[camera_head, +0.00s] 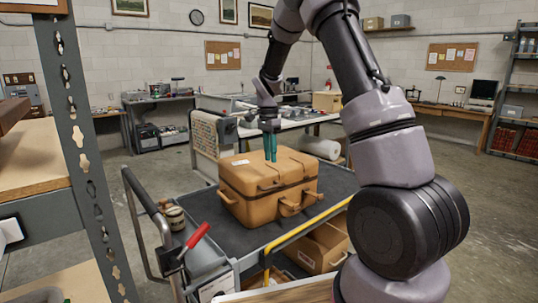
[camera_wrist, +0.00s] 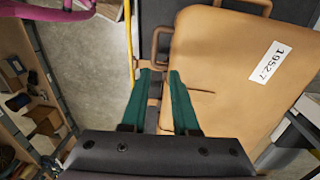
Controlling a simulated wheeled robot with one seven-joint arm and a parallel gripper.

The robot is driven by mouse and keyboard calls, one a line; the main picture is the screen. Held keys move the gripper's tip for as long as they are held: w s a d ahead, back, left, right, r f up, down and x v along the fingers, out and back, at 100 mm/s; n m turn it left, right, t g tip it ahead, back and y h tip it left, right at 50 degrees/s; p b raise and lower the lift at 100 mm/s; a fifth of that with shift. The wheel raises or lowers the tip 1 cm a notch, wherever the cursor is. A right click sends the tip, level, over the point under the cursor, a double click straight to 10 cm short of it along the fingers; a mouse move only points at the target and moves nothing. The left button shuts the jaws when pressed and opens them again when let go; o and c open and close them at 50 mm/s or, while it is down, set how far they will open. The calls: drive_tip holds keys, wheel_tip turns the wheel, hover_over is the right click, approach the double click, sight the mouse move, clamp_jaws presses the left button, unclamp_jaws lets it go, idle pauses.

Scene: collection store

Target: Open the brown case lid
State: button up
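In the wrist view the lid's top (camera_wrist: 225,75) fills the right side, with a white number label (camera_wrist: 269,62) and a handle at the upper edge. My gripper (camera_head: 270,157) points down with its teal fingers at the case in the head view. In the wrist view my gripper (camera_wrist: 161,73) is open with a narrow gap, near the case's edge and a brown fitting. Nothing is seen held; contact with the case cannot be told.
The cart (camera_head: 225,232) has a dark top, a yellow front bar and a red-handled lever (camera_head: 197,236). An open cardboard box (camera_head: 318,250) sits on its lower level. A shelf rack (camera_head: 85,150) stands close at the left. Open floor lies right of the cart.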

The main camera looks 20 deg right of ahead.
drive_tip(key=s+d+r+n+t+y, duration=0.2)
drive_tip(key=s+r+n+t, duration=0.2)
drive_tip(key=s+r, duration=1)
drive_tip(key=s+r+n+t, duration=0.1)
drive_tip(key=s+r+n, duration=0.1)
drive_tip(key=s, duration=0.5)
drive_tip(key=s+r+n+t, duration=0.2)
drive_tip(key=s+r+n, duration=0.1)
drive_tip(key=s+r, duration=0.2)
drive_tip(key=shift+s+r+t, duration=0.3)
drive_tip(key=shift+s, duration=0.95)
drive_tip(key=shift+s+y, duration=0.3)
drive_tip(key=shift+s, duration=0.05)
drive_tip(key=shift+c, duration=1.2)
drive_tip(key=shift+a+f, duration=0.1)
drive_tip(key=shift+f, duration=0.05)
clamp_jaws()
drive_tip(key=w+f+m+g, duration=0.1)
drive_tip(key=w+f+m, duration=1.1)
drive_tip(key=f, duration=0.4)
drive_tip(key=w+a+f+m+g+h, duration=0.1)
drive_tip(key=w+f+m+g, duration=0.1)
drive_tip(key=w+f+m, duration=1.1)
drive_tip(key=shift+a+f+m+g, duration=0.15)
drive_tip(key=shift+f+m+g, duration=0.15)
drive_tip(key=shift+f+m, duration=1.15)
